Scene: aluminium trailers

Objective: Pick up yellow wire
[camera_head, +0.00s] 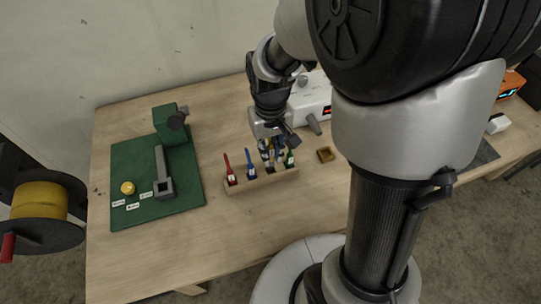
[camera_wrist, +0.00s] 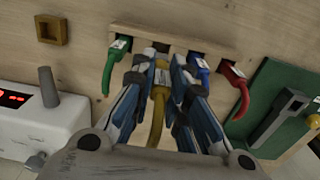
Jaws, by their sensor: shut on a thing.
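The yellow wire (camera_wrist: 157,112) shows in the wrist view between the fingers of my gripper (camera_wrist: 160,64), with its end hanging down past them. My gripper is shut on it near the labelled end. In the head view my gripper (camera_head: 272,150) is over the wooden rack (camera_head: 262,181), and the yellow wire is not clear there. The rack (camera_wrist: 150,35) shows behind the fingertips in the wrist view. I cannot tell whether the yellow wire's end is still in its slot.
A green wire (camera_wrist: 114,58) stands on one side of the gripper, blue (camera_wrist: 199,68) and red (camera_wrist: 235,78) on the other, all close. A green mat (camera_head: 185,197), a small wooden block (camera_head: 325,155) and a white device (camera_head: 311,100) are nearby. The table front is clear.

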